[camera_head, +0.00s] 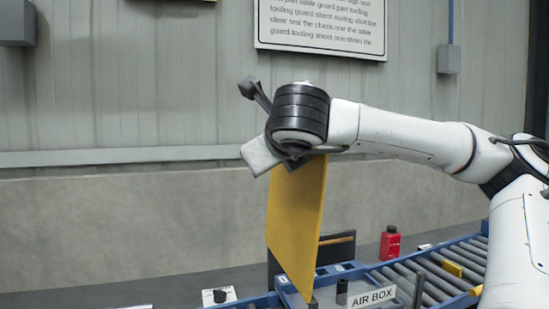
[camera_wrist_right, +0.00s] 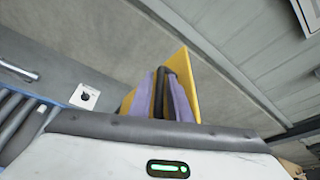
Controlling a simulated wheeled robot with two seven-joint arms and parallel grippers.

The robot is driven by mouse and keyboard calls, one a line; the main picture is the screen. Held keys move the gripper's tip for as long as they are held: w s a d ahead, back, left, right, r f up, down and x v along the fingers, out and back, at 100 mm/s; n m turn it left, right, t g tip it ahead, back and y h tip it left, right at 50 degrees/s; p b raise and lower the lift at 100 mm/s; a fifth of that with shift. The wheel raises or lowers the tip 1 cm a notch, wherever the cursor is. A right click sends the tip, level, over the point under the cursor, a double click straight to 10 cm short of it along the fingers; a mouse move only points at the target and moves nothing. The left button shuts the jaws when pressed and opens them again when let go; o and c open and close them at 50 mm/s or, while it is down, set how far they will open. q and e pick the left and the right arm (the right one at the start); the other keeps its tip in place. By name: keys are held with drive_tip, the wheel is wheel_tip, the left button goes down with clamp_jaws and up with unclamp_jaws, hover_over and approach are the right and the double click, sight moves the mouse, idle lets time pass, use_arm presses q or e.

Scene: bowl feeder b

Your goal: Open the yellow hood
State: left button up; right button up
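In the head view my right wrist hangs over the hood's top edge and the fingertips are hidden. My left gripper is not in view.
A roller conveyor (camera_head: 425,280) with blue rails runs at the lower right. An AIR BOX sign (camera_head: 372,297) and a dark post (camera_head: 341,291) stand near the hood's foot. A red bottle (camera_head: 390,243) stands behind. A small knob box (camera_head: 219,296) is left.

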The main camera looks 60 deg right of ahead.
drive_tip(key=b+v, duration=0.1)
drive_tip(key=v, duration=0.9)
drive_tip(key=shift+a, duration=0.2)
drive_tip(key=shift+s, duration=0.1)
